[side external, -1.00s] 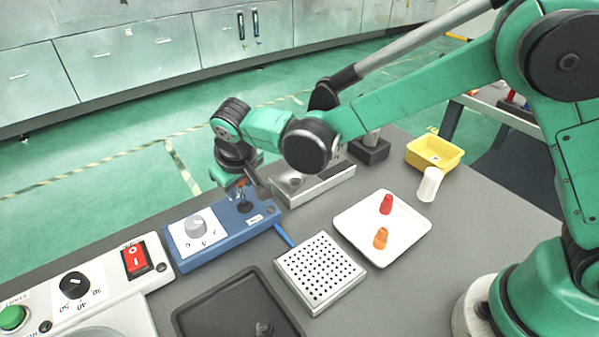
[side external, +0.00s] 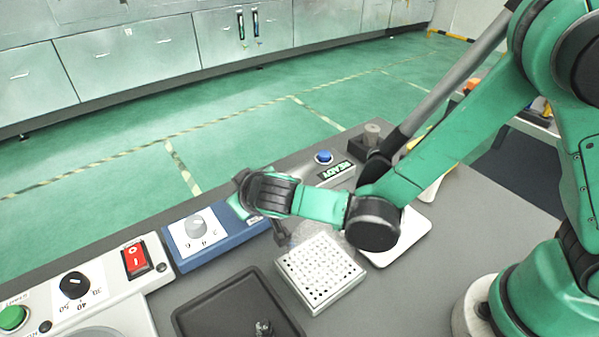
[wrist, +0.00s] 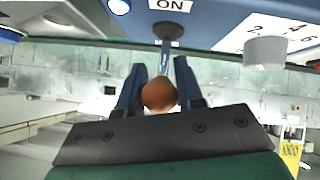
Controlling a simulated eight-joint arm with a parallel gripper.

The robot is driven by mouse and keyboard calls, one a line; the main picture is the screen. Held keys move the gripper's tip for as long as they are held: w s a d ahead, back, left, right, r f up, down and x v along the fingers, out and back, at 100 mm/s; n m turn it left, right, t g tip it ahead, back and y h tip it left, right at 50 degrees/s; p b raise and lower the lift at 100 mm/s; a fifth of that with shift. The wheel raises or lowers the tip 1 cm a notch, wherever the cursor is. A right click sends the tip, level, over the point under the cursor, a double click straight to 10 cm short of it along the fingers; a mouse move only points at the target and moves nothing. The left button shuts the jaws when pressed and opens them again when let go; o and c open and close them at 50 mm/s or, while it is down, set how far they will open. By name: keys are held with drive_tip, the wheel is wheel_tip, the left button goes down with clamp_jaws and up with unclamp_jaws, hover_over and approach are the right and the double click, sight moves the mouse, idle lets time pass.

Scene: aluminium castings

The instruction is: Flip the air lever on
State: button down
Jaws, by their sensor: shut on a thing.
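The blue control box (side external: 218,248) stands at the left of the grey table, its right end covered by my arm. In the wrist view, the air lever's brown-orange ball knob (wrist: 160,94) sits between my two dark blue fingers. Its metal stem runs to a dark round base (wrist: 167,30) next to a white "ON" label (wrist: 170,5). My gripper (wrist: 160,66) is shut on the lever. In the side view the wrist lies low and tilted over the box's right end, and the lever and the grip are hidden.
A white dial plate (side external: 196,234) is on the same box. A red rocker switch (side external: 136,259) is to the left. A perforated block (side external: 320,270), a dark tray (side external: 235,315) and a partly covered white tray (side external: 408,245) lie nearby. A blue button (side external: 324,157) is behind.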

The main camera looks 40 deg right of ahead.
drive_tip(key=c, duration=0.6)
unclamp_jaws()
drive_tip(key=shift+v, duration=2.8)
drive_tip(key=shift+r, duration=0.1)
drive_tip(key=d+r+n+g, duration=0.2)
drive_tip(key=d+r, duration=0.3)
drive_tip(key=d, duration=0.4)
drive_tip(key=s+d+m, duration=0.2)
drive_tip(key=s+d, duration=0.2)
drive_tip(key=s+d+m+g+y, duration=0.1)
drive_tip(key=s+d+m, duration=0.1)
drive_tip(key=s+d, duration=0.1)
drive_tip(key=shift+s+d+r, duration=0.1)
drive_tip(key=shift+s+d, duration=0.3)
drive_tip(key=shift+d, duration=0.3)
